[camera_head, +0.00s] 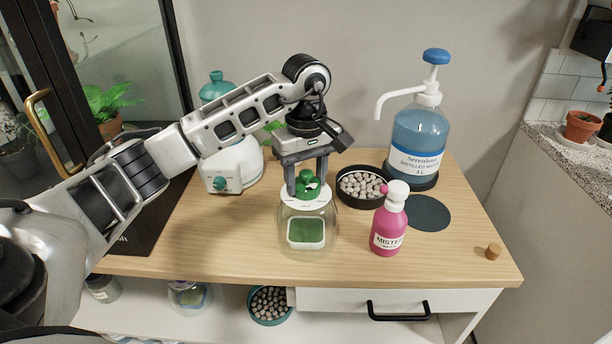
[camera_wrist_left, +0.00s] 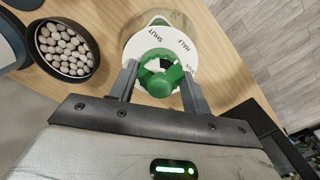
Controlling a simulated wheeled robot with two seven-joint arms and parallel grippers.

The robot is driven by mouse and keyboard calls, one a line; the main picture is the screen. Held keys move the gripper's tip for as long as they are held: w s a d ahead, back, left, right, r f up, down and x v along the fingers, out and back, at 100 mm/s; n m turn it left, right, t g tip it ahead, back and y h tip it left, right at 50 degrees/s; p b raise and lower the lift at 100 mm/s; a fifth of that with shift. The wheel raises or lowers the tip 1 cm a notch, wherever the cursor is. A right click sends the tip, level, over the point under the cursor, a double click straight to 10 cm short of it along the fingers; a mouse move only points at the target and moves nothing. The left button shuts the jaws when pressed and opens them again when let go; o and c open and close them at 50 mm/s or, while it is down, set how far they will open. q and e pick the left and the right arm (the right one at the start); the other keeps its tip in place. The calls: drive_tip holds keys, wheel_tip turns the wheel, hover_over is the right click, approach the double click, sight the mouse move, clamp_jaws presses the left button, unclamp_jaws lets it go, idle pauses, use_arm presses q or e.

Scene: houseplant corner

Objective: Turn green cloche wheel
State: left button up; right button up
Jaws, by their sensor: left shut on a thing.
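The green cloche wheel (camera_head: 309,186) sits on the white top of a clear glass cloche (camera_head: 291,228) on the wooden table. In the left wrist view the green wheel (camera_wrist_left: 161,76) shows a white dial (camera_wrist_left: 183,47) around it, with the words SHUT and HALF readable and another word partly hidden. My left gripper (camera_head: 307,185) comes down from above, and its two fingers are shut on the wheel from both sides; it also shows in the left wrist view (camera_wrist_left: 160,82). A green-filled white square dish (camera_head: 306,232) shows through the glass. My right gripper is not in view.
A pink mister bottle (camera_head: 390,222) stands close right of the cloche. A black bowl of pebbles (camera_head: 362,187) is behind it. A blue water dispenser (camera_head: 417,140) stands at the back right. A white-and-teal device (camera_head: 228,172) is at the back left. A cork (camera_head: 493,252) lies front right.

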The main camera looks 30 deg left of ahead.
use_arm(q)
drive_tip(key=n, duration=0.4)
drive_tip(key=shift+n, duration=0.4)
drive_tip(key=n, duration=0.4)
drive_tip(key=shift+n+p, duration=0.3)
drive_tip(key=shift+n, duration=0.1)
drive_tip(key=o, duration=1)
drive_tip(key=shift+r, duration=0.15)
